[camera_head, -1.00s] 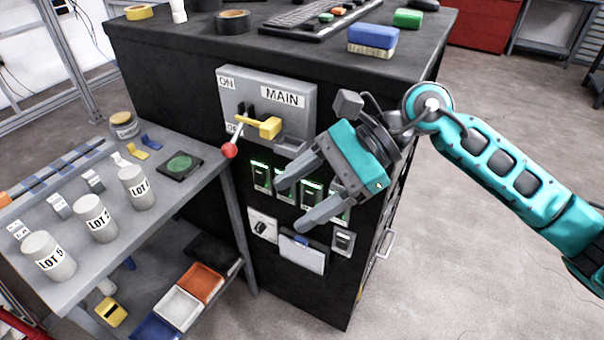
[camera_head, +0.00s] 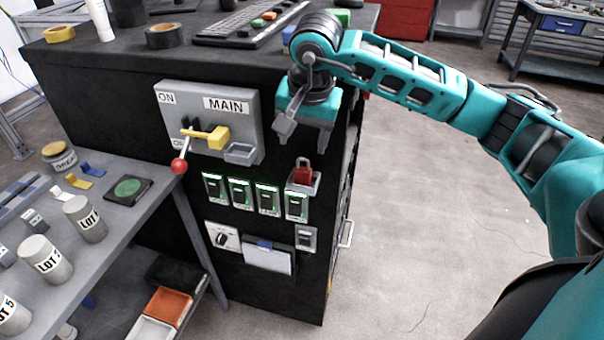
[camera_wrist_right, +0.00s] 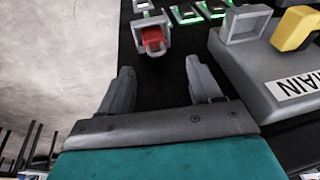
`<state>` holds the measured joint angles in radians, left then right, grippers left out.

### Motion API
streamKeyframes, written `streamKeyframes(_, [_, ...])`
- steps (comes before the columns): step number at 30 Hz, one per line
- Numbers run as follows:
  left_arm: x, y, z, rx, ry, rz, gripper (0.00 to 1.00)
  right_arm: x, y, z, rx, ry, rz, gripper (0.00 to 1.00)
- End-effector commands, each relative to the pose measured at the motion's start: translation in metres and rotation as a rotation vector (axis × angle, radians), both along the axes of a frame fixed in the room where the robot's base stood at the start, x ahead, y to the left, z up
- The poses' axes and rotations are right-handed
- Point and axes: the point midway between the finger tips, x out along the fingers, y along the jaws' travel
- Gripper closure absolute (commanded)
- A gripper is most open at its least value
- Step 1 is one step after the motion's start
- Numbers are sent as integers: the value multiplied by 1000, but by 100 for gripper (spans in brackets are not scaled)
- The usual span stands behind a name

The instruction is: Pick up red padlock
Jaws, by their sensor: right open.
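The red padlock (camera_head: 303,174) sits in a small grey holder (camera_head: 316,181) on the front of the black cabinet, right of and below the MAIN switch panel. It also shows in the right wrist view (camera_wrist_right: 153,38), beyond my fingertips. My right gripper (camera_head: 300,140) is above the padlock in the head view, fingers pointing down toward it. In the right wrist view, its two fingers (camera_wrist_right: 158,78) stand apart with nothing between them. The padlock is clear of the fingers. My left gripper is not in view.
The MAIN panel (camera_head: 170,95) with its yellow handle (camera_head: 218,137) and red-knobbed lever (camera_head: 179,165) is left of my right gripper. Green-lit switches (camera_head: 240,193) are below. A grey bench (camera_head: 120,215) with LOT canisters stands left. Open floor (camera_head: 420,220) lies right.

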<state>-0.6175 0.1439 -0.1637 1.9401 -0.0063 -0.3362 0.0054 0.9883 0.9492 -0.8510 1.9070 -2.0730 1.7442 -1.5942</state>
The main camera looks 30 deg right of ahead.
Motion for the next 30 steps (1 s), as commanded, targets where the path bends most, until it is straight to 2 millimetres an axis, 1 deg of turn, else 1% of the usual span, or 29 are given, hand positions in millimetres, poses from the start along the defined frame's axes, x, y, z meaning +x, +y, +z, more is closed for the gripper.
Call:
streamKeyframes(4, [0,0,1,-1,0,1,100,2,-2,-10,1,3,0,36])
streamKeyframes(10, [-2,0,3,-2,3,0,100,8,-8,-40,2,4,-1,36])
streamKeyframes(13, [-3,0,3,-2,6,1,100,11,-9,-50,2,2,0,36])
streamKeyframes(16, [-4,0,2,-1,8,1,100,12,-9,-54,1,1,0,36])
streamKeyframes(22, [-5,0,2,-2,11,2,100,13,-9,-54,1,0,0,36])
streamKeyframes(30, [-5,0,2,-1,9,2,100,13,-9,-54,1,0,0,62])
